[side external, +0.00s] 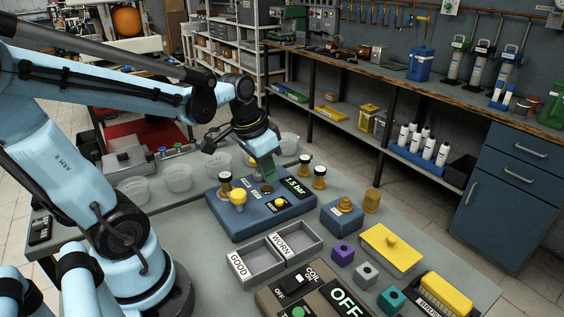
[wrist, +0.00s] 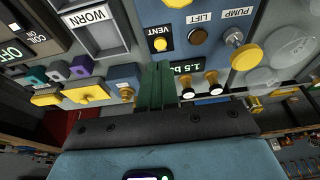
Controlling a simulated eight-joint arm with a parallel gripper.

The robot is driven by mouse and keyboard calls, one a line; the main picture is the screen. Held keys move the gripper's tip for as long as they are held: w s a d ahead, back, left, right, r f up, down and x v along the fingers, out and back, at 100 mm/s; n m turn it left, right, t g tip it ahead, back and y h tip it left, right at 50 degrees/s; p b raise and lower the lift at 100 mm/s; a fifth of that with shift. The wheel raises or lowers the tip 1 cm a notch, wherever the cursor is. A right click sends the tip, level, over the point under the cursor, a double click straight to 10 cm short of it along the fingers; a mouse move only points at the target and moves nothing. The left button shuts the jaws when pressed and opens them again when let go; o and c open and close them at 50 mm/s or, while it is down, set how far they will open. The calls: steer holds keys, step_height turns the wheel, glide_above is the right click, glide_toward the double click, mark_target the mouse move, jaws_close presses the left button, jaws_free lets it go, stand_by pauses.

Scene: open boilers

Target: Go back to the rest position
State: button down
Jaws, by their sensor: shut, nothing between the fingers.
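My gripper (side external: 264,172) is above the blue boiler panel (side external: 232,223), near its display (side external: 294,186), which reads 1.5 bar. Its green fingers are shut and empty, and they also show in the wrist view (wrist: 157,88). A yellow-topped knob (side external: 238,198) stands at the panel's left. Whether the fingertips touch the panel cannot be told.
Two black-capped brass knobs (side external: 319,176) stand beside the display. GOOD and WORN trays (side external: 262,262), a COIL box (side external: 300,290) and a yellow plate (side external: 390,250) are in front. Clear cups (side external: 178,178) stand at the left back. A shelf rack (side external: 235,45) stands behind.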

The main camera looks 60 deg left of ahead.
steer(key=d+r+t, duration=0.2)
steer(key=d+t, duration=0.2)
steer(key=d, duration=0.4)
steer(key=shift+s, duration=0.35)
